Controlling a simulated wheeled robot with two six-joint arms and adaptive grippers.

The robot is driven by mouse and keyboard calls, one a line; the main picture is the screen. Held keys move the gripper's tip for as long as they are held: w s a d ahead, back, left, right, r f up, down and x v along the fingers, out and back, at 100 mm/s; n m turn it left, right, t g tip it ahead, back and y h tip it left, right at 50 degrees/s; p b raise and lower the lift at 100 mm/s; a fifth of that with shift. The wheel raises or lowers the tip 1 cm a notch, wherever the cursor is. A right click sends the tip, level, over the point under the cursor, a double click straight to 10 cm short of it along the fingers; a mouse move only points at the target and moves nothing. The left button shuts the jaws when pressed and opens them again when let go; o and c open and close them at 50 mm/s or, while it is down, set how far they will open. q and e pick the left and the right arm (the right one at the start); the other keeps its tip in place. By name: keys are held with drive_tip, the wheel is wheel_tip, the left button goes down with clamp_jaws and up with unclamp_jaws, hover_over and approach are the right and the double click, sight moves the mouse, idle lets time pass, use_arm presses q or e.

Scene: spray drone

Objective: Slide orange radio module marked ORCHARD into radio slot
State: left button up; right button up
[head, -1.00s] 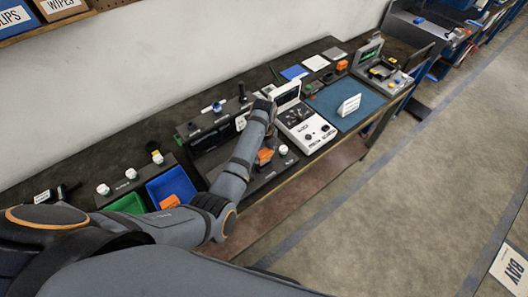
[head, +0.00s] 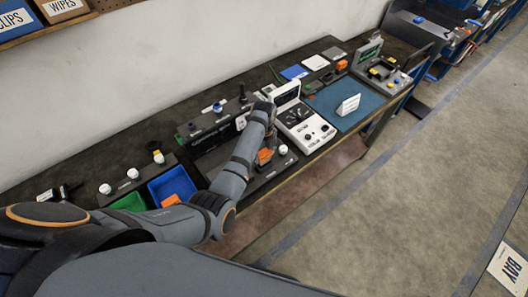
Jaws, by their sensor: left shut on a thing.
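My left arm reaches from the lower left to the bench, its wrist bent down. My left gripper (head: 270,142) is mostly hidden behind its own arm and wrist. It is shut on an orange block (head: 265,156), just above or at a dark panel (head: 262,178) at the bench's front edge. I cannot read any marking on the block, so I cannot tell if it is the ORCHARD module. Other orange pieces are in the blue bin (head: 180,182) and at the back right (head: 342,65). I cannot make out the radio slot. My right gripper is not in view.
A white console with dials (head: 310,132) stands right of the gripper. Beyond it are a blue mat (head: 340,97) with a white sign (head: 348,105) and a grey device (head: 380,70). A dark rack (head: 210,125) stands behind the arm. A green bin (head: 128,202) is at left.

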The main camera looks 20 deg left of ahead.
sight(264, 159)
use_arm(q)
drive_tip(key=shift+f, duration=0.55)
idle(0.6)
drive_tip(key=shift+f+b, duration=0.9)
drive_tip(key=shift+f, duration=0.65)
drive_tip(key=o, duration=1.6)
drive_tip(key=shift+o, duration=0.2)
wheel_tip(264, 159, up, 12)
drive_tip(key=shift+r, duration=0.1)
